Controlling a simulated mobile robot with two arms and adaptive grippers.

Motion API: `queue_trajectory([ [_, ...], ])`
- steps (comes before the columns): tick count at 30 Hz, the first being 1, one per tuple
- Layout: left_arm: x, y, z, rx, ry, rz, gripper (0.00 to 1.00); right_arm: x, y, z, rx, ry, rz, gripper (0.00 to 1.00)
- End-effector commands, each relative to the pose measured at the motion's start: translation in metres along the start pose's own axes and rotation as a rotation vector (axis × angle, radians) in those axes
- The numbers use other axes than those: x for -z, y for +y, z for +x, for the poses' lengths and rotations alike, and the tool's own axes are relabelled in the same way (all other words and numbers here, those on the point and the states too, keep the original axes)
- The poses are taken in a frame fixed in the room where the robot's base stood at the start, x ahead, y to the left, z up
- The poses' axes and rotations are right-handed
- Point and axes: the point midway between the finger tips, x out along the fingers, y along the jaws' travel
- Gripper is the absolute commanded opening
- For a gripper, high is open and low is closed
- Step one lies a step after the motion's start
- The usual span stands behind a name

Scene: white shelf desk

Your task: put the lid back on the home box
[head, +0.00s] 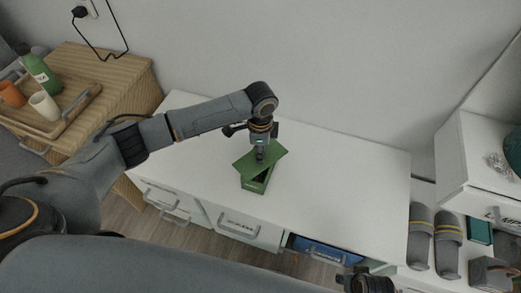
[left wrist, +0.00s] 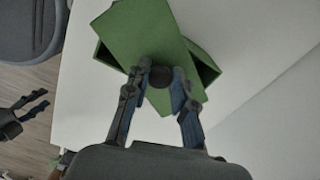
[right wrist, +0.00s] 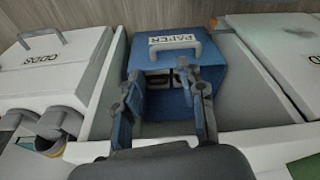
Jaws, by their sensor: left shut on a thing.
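The green home box (head: 256,186) stands on the white desktop, its dark open inside showing at the corners. Its green lid (head: 273,153) is over the box but turned at an angle to it, so the edges do not line up. In the left wrist view the lid (left wrist: 140,30) crosses the box (left wrist: 205,62). I cannot tell whether the lid touches the rim. My left gripper (head: 260,152) is above the box, shut on the lid's dark round knob (left wrist: 161,76). My right gripper (right wrist: 163,110) is open and empty, near the desk's front edge by the blue drawer.
The white desktop (head: 340,170) is clear around the box. A blue drawer (right wrist: 175,65) marked PAPER is below the front edge. A wooden side table (head: 115,75) with a tray, cups and a green bottle stands left. Slippers (head: 420,235) and a white cabinet (head: 470,150) are at right.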

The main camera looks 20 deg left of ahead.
Motion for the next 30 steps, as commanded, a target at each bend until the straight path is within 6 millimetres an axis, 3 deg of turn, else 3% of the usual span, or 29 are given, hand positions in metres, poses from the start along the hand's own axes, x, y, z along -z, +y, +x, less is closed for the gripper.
queue_trajectory([
  [30, 0.000, 0.000, 0.002, 0.000, 0.000, 0.000, 0.00, -0.014, -0.002, 0.014, 0.003, -0.019, -0.002, 0.40],
])
